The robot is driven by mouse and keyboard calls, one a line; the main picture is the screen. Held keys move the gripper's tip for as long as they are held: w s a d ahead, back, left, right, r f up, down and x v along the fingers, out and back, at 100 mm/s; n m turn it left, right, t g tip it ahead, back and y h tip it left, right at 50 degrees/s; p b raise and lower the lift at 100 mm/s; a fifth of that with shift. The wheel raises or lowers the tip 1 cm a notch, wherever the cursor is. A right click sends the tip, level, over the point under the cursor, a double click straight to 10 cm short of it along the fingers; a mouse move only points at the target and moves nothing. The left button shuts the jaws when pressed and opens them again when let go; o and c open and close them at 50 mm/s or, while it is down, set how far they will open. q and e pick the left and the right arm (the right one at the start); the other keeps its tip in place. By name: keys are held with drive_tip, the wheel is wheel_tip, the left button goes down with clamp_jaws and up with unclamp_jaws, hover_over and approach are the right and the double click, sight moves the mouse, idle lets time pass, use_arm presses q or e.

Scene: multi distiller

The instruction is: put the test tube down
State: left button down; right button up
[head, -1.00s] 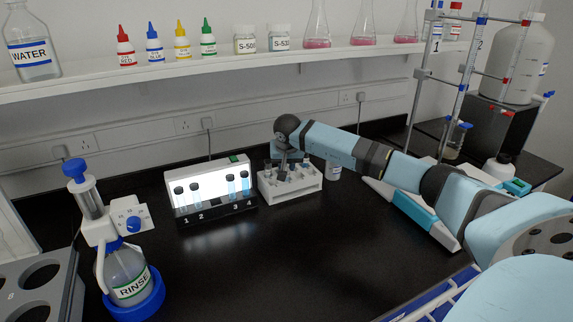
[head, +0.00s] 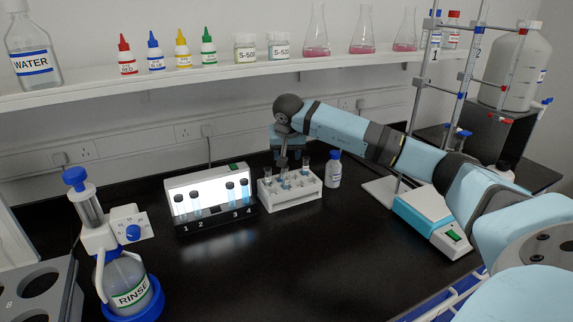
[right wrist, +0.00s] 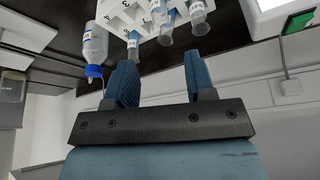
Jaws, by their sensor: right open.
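A white test tube rack (head: 292,199) stands on the black bench, right of the lit box. Several tubes stand in it, among them a left tube (head: 267,176) and a right tube (head: 306,166). My right gripper (head: 289,153) is just above and behind the rack, partly hidden by its own wrist. In the right wrist view its two blue fingers (right wrist: 160,72) are apart with nothing held between them. The rack (right wrist: 122,18) and several tubes (right wrist: 166,28) show beyond the fingertips. Which tube the task means cannot be told. My left gripper is not in view.
A lit box (head: 208,184) with capped tubes stands left of the rack. A small blue-capped bottle (head: 333,172) is close at the rack's right. A balance (head: 428,212) lies under my right arm. A rinse bottle (head: 128,285) stands front left. The front middle bench is clear.

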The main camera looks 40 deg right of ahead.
drive_tip(key=v, duration=0.2)
drive_tip(key=shift+s+a+r, duration=0.1)
drive_tip(key=shift+r, duration=0.25)
idle(0.4)
